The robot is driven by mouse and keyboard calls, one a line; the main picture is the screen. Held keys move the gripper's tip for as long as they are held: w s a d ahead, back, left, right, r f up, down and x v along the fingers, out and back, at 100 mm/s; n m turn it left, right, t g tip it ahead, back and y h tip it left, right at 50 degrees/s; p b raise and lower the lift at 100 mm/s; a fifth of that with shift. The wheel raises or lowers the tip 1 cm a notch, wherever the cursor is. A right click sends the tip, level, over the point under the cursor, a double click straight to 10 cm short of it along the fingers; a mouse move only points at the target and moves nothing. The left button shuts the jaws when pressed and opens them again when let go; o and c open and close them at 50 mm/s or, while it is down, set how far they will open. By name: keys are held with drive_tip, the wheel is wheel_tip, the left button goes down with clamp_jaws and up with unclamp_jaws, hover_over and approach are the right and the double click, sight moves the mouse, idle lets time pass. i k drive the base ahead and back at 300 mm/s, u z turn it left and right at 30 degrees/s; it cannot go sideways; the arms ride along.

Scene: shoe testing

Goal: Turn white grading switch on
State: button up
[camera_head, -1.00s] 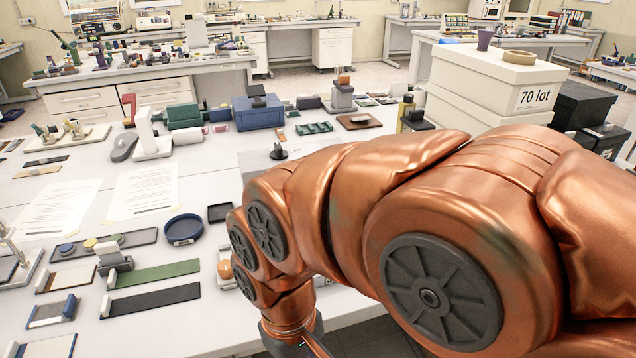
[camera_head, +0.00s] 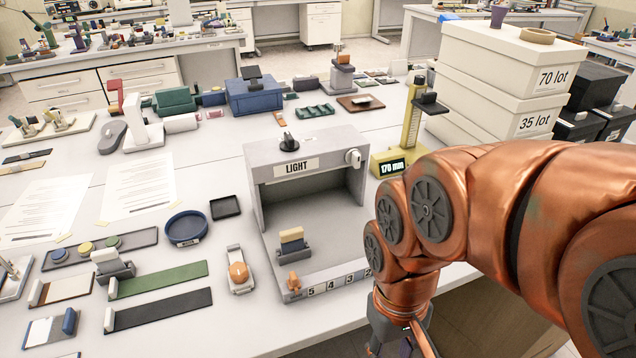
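A grey booth (camera_head: 258,215) with a "LIGHT" label stands at the middle of the table, its front open. A white round knob or switch (camera_head: 353,157) sits at the upper right of its front. A dark knob (camera_head: 288,142) is on its top. On the base's front edge are an orange slider-like piece (camera_head: 294,283) and a scale of numbers (camera_head: 332,286), partly hidden by my arm. I cannot tell any switch's on or off state. My gripper (camera_head: 402,345) is at the bottom, right of the booth's front, cut by the frame edge. Its fingertips are not clearly visible.
A yellow gauge reading "170 mm" (camera_head: 391,167) stands right of the booth, close behind my arm. Stacked white boxes (camera_head: 490,80) are at the back right. A small device with an orange knob (camera_head: 239,274), a blue dish (camera_head: 184,228) and strips lie to the left.

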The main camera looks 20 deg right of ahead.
sight(352, 157)
drive_tip(key=z, duration=0.95)
drive_tip(key=k, duration=0.6)
drive_tip(key=u, duration=1.3)
